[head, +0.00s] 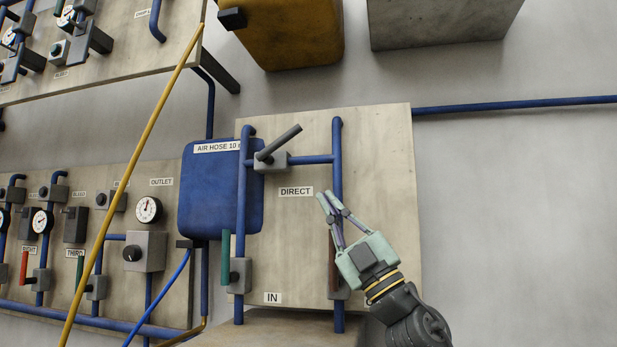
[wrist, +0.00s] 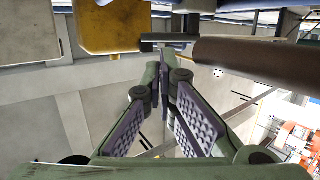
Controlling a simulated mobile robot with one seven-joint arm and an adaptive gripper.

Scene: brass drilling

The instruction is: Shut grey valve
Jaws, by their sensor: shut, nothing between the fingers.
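The grey valve (head: 272,161) sits on the pipework of the panel in the head view, above the DIRECT label. Its grey lever (head: 280,143) slants up to the right, tilted away from the horizontal pipe. My gripper (head: 329,194) is shut and empty, below and to the right of that lever and apart from it in the picture. Its fingers point up and slightly left, in front of the right vertical pipe. In the wrist view the fingertips (wrist: 164,68) are close together, with a large brown bar (wrist: 250,60) close by on the right.
A brown lever (head: 332,262) is just left of my gripper, its valve partly hidden. A green lever (head: 226,256) stands at the left pipe. A yellow hose (head: 130,165) crosses the left. The wall right of the panel is clear below the blue pipe (head: 515,104).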

